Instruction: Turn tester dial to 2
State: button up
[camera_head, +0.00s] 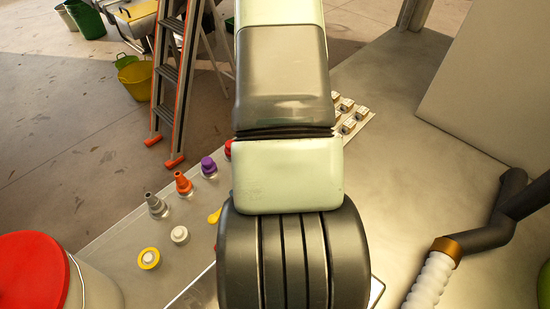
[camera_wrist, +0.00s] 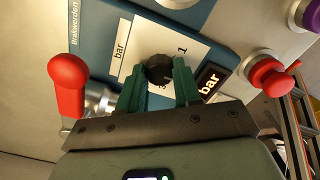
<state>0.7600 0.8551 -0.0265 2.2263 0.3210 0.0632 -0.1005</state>
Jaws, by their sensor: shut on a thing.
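The tester dial (camera_wrist: 158,67) is a black round knob on a white label plate (camera_wrist: 190,42) in the wrist view. A "1" shows at its upper right, and another mark below it is mostly covered. I cannot tell which number the dial points to. My gripper (camera_wrist: 160,80) has its two green fingers on either side of the dial, shut on it. In the head view my own arm covers the panel, the dial and the gripper.
In the wrist view a red-handled valve (camera_wrist: 68,75) stands close left of the fingers, and a red push button (camera_wrist: 270,76) is at right. In the head view several coloured fittings and buttons, such as a yellow one (camera_head: 149,258), line the left panel. A ladder (camera_head: 170,85) stands behind.

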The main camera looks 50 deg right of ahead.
jog(key=shift+m, duration=0.3)
jog(key=o, duration=1)
jog(key=shift+o, duration=0.2)
notch_tip(320, 180, up, 11)
dwell(0.4)
